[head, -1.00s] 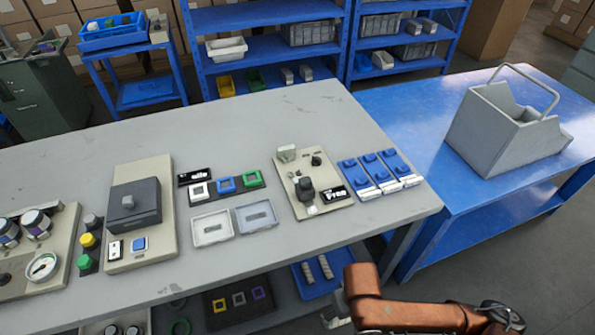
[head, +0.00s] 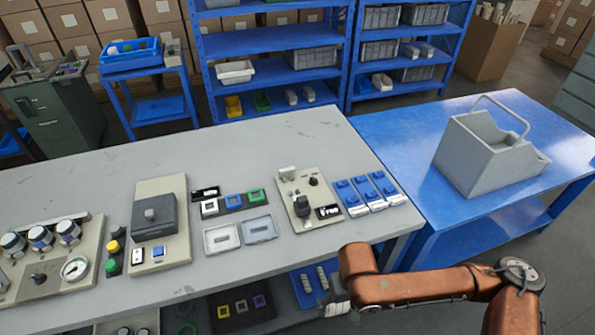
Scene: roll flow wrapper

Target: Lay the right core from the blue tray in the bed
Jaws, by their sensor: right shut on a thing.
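The blue tray (head: 298,293) is on the lower level, below the front edge of the grey bench, partly hidden by it. Two pale, ribbed cores show there, a left core (head: 306,283) and a right core (head: 322,276). My right gripper (head: 331,302) is at the tray's near right side, by the right core's near end, and is shut on it. The fingertips are small and the hold is hard to see. I cannot tell which fixture is the bed. My left gripper is not in view.
The bench carries a dark block on a beige plate (head: 175,250), grey shallow trays (head: 258,229), a switch panel (head: 340,188) and blue-topped blocks (head: 367,193). A blue table (head: 405,160) with a grey bin (head: 480,160) stands right. A dark tray (head: 262,308) lies left of the blue tray.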

